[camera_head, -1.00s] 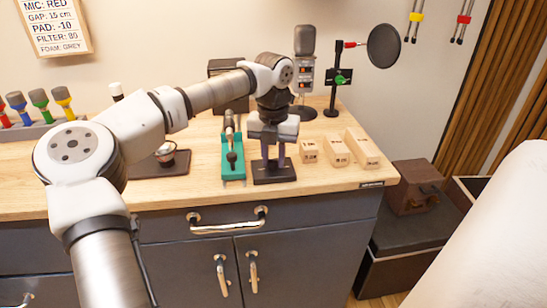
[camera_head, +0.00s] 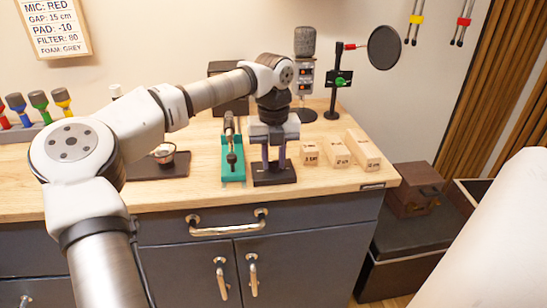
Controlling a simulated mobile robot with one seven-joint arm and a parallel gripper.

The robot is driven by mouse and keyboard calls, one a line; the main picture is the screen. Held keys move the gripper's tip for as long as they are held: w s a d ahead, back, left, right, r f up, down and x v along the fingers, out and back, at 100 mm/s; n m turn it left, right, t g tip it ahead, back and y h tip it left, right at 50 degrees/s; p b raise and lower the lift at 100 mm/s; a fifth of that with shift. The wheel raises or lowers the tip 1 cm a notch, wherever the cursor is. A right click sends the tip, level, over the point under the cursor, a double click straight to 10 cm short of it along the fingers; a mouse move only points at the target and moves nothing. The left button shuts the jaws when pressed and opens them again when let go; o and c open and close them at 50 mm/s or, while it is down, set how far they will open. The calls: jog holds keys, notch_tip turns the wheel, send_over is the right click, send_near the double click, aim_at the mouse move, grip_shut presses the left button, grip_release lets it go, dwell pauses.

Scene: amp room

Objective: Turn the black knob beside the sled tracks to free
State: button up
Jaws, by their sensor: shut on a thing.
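The teal sled tracks (camera_head: 232,178) lie on the wooden worktop, with a dark and metal device along them. Right beside them is a low black base (camera_head: 275,178). My gripper (camera_head: 273,160) points down over this base, its two purplish fingers upright on either side of a dark part that I take for the black knob. The fingers are shut on it. The knob is mostly hidden by the fingers and the hand, so I cannot read its position or any markings.
Several wooden blocks (camera_head: 336,151) stand just right of the black base. Behind are a grey microphone (camera_head: 304,43) and a pop filter (camera_head: 384,47) on a stand. The worktop's front edge is close.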

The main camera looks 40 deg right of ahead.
jog(key=o, duration=1)
notch_tip(320, 180, up, 14)
jog(key=shift+f, duration=0.1)
dwell(0.4)
